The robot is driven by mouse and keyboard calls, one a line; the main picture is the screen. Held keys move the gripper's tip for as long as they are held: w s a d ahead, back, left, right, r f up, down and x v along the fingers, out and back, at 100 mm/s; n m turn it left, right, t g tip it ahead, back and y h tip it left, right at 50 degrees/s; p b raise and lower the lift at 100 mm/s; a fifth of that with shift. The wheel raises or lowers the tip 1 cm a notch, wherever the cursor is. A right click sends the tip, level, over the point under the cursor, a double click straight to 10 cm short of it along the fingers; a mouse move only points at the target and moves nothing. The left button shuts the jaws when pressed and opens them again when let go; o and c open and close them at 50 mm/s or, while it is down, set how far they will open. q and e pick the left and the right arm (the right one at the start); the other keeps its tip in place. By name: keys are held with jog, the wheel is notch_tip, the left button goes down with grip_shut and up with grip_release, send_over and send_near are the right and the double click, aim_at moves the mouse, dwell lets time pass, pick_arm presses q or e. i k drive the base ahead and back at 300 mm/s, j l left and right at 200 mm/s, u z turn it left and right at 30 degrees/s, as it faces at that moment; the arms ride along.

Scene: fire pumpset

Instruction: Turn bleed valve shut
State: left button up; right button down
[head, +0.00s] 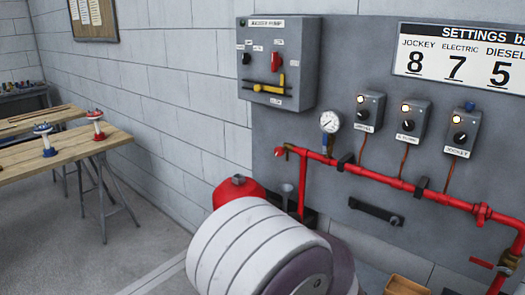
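No part in view is labelled as the bleed valve, so I cannot tell which fitting it is. A small valve-like fitting (281,152) sits at the left end of the red pipe (385,181), below and left of the pressure gauge (330,122). A red valve fitting (482,213) is on the pipe at the right. A red lever (482,262) sticks out left near the lower right pipe. Whether any of these is open or shut is too small to tell. Neither gripper is in view.
A grey control box (278,62) and three small switch boxes, including the middle one (413,121), are on the wall panel. A red rounded vessel (237,190) stands below. A large white banded shape hides the lower middle. A wooden table (60,150) stands left; floor beside it is clear.

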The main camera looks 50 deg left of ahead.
aim_at(279, 152)
jog(key=u, duration=1.55)
jog(key=z, duration=0.15)
jog(key=i+j, duration=0.05)
